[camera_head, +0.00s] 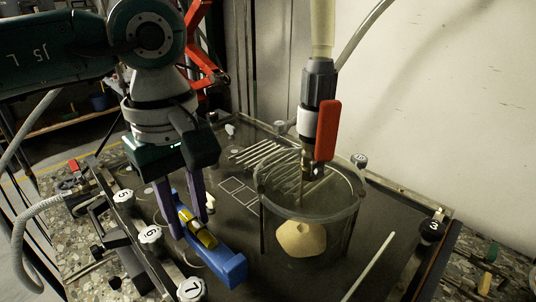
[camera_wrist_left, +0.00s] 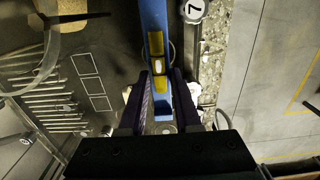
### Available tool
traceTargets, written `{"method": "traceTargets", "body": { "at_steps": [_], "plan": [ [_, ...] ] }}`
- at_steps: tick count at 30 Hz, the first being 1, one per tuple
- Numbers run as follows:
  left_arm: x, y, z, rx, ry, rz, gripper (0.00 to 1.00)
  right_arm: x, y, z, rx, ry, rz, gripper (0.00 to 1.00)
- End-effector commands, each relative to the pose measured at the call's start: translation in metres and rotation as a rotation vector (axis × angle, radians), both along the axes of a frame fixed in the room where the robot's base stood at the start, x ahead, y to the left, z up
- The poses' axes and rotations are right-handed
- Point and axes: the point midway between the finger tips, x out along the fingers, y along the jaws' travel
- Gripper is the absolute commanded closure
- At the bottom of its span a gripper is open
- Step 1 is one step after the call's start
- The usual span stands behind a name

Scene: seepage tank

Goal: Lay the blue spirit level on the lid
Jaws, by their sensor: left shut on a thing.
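The blue spirit level (camera_head: 232,268), with a yellow vial in its middle, is between the purple fingers of my left gripper (camera_head: 190,220). In the left wrist view the level (camera_wrist_left: 154,18) runs lengthwise between the two fingers (camera_wrist_left: 160,80), which are shut on it. The dark flat lid (camera_head: 205,268) with numbered knobs spreads below and to the right. The level is over its left part, near the knobs marked 6 and 7. Whether the level touches the lid I cannot tell. My right gripper is not in view.
A clear cylinder (camera_head: 345,225) with a pale lump inside stands right of the level. A pipe with a red-handled valve (camera_head: 327,130) hangs above it. Knobs 6 (camera_head: 150,233) and 7 (camera_head: 191,289) line the left edge. White outlined rectangles (camera_head: 238,190) mark the bare surface.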

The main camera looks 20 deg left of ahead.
Motion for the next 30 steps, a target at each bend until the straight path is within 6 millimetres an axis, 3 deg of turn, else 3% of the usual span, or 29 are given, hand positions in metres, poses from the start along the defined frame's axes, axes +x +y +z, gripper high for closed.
{"method": "traceTargets", "body": {
  "at_steps": [6,30],
  "plan": [
    [0.000,-0.001,-0.018,-0.001,0.000,-0.002,1.00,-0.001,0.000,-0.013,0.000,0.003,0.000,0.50],
    [0.000,0.000,-0.026,0.000,-0.001,-0.003,1.00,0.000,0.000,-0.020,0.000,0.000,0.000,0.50]
  ]
}}
